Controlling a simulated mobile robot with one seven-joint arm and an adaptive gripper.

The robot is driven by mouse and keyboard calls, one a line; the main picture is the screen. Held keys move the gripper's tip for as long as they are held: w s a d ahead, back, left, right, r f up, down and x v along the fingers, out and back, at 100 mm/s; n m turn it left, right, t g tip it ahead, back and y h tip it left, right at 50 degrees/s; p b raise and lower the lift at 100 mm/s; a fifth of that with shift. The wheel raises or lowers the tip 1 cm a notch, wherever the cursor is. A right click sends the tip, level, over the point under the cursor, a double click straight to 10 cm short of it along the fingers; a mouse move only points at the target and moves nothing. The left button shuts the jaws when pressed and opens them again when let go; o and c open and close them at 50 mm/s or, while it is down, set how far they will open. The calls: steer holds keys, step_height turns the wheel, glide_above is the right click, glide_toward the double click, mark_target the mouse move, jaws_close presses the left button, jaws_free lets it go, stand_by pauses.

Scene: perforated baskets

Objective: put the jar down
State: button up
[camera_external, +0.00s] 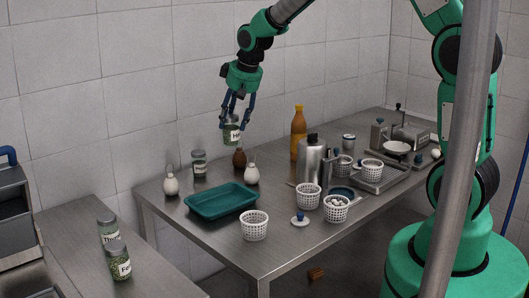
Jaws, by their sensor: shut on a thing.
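My gripper (237,103) hangs above the back left part of the steel table, pointing down. It is shut on a jar (231,131) with a light label and greenish contents. The jar is upright and looks held above the table top, behind the teal tray. How far its base is above the surface I cannot tell. Another similar jar (199,163) stands on the table to the left of the held one. Two more labelled jars, a rear one (107,226) and a front one (118,260), stand on the lower left counter.
A teal tray (221,201), white bulb-shaped bottles (171,182) (251,174) and a brown one (239,158) stand near below. White perforated baskets (254,226), a metal flask (311,160) and an orange bottle (298,135) stand farther right. The table's front left corner (255,262) is bare.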

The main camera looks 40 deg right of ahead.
steer(key=s+a+n+y+p, duration=0.1)
steer(key=s+a+n, duration=0.3)
steer(key=a, duration=0.5)
steer(key=s+a+n+g+y, duration=0.1)
steer(key=s+a, duration=0.5)
steer(key=a, duration=0.3)
steer(key=s+a+n+y+p, duration=0.1)
steer(key=s+a+n, duration=0.3)
steer(key=a, duration=0.5)
steer(key=s+a+n+g+y+p, duration=0.1)
steer(key=s+a+n, duration=0.2)
steer(key=s+a, duration=0.65)
steer(key=s+a+n+g, duration=0.2)
steer(key=s+a+n, duration=0.35)
steer(key=s, duration=0.75)
step_height(320, 180, down, 12)
steer(key=a+m, duration=0.1)
steer(key=shift+a+r, duration=0.25)
steer(key=shift+a, duration=0.1)
steer(key=shift+s+m, duration=0.15)
steer(key=shift+m, duration=0.1)
steer(key=w+a+f, duration=0.1)
steer(key=w+a, duration=0.9)
steer(key=a, duration=0.2)
steer(key=shift+w+f, duration=0.2)
steer(key=shift+f, duration=0.05)
steer(key=shift+a, duration=0.1)
